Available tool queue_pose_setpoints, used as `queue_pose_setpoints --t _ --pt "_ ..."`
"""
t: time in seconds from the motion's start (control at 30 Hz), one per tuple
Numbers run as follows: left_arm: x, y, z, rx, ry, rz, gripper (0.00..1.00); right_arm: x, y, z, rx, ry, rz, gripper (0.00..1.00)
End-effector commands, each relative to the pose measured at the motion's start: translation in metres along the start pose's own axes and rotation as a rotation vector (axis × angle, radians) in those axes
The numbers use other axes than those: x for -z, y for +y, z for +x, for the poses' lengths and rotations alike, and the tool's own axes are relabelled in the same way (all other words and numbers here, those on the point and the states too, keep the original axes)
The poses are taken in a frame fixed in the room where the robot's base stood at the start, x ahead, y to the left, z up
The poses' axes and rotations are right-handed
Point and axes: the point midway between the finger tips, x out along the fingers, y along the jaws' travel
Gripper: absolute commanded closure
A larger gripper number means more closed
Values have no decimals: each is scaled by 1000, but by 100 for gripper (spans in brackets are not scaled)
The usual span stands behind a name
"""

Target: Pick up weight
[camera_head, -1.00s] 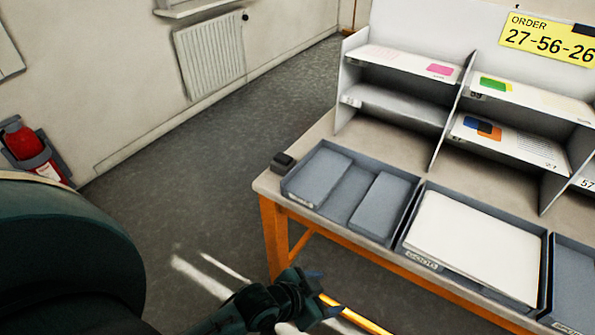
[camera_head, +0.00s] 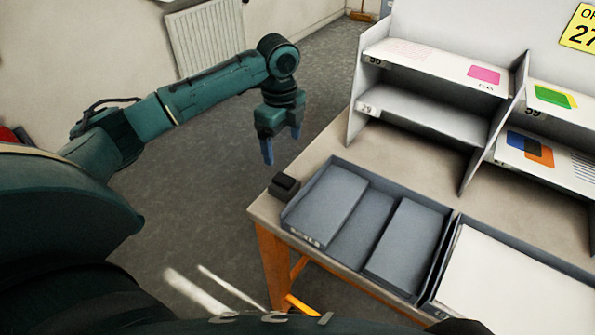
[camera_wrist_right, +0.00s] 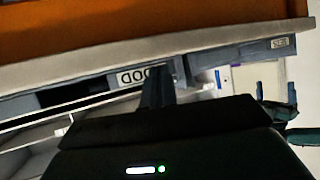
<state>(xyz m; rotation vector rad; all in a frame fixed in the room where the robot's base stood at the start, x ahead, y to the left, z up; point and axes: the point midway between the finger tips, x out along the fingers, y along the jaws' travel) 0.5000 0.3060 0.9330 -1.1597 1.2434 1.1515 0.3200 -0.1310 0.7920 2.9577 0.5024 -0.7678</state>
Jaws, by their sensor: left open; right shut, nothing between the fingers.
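The weight appears to be the small black block (camera_head: 284,187) on the near left corner of the table, left of the grey tray, in the head view. My left gripper (camera_head: 281,147) hangs above and slightly left of it in the picture, fingers pointing down, open and empty. It is apart from the block. My right gripper (camera_wrist_right: 158,88) shows in the right wrist view with its fingers together and nothing between them. The weight cannot be made out in that view.
The grey tray (camera_head: 297,234) holds two grey slabs. Another tray (camera_head: 433,304) with a white sheet stands to its right. A shelf unit (camera_head: 360,88) stands behind. The table edge (camera_wrist_right: 200,42) runs close in the right wrist view. Floor left of the table is clear.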

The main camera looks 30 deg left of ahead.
Motion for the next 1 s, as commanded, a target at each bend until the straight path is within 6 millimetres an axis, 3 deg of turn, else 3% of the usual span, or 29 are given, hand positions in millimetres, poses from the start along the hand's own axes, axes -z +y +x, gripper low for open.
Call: queue_pose_setpoints --t 0.13,0.37,0.67,1.0 --pt "-3 2 11 -14 -5 8 18 -7 -2 -2 3 -13 5 100" --pt "-3 2 55 -11 -4 5 18 -19 -6 -5 10 -37 16 100" --pt "-2 1 81 -8 -4 6 18 -16 -7 -3 9 -31 23 100" --pt "0 2 125 -8 -5 6 18 -14 -5 -2 5 -26 21 100"
